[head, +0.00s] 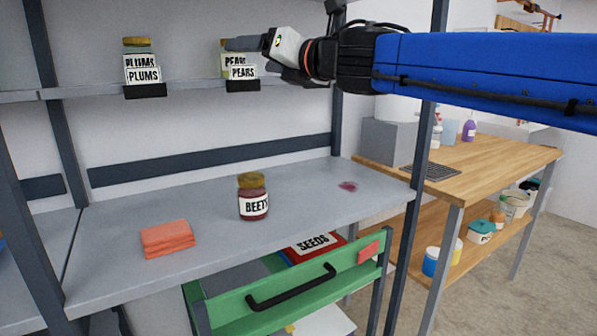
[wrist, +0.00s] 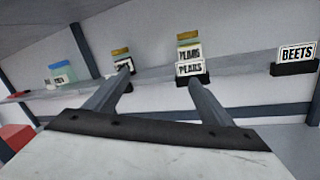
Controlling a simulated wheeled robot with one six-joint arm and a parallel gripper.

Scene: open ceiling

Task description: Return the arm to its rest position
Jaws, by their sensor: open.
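My arm reaches in from the right in the head view, with its blue sleeve across the top. My gripper (wrist: 158,82) is open and empty in the wrist view, its two fingers apart and pointing at the upper shelf. In the head view the gripper (head: 238,44) is at the upper shelf, overlapping the pears jar (head: 240,57); I cannot tell whether it touches. The pears jar (wrist: 189,52) shows beyond the right finger in the wrist view. The plums jar (head: 138,62) stands to the left on the same shelf.
A beets jar (head: 253,197) and folded orange cloth (head: 167,238) lie on the lower shelf (head: 200,220), with a reddish stain (head: 348,187) at right. A green drawer (head: 300,292) is open below. A dark shelf post (head: 405,230) stands near my arm. A wooden workbench (head: 490,165) is at right.

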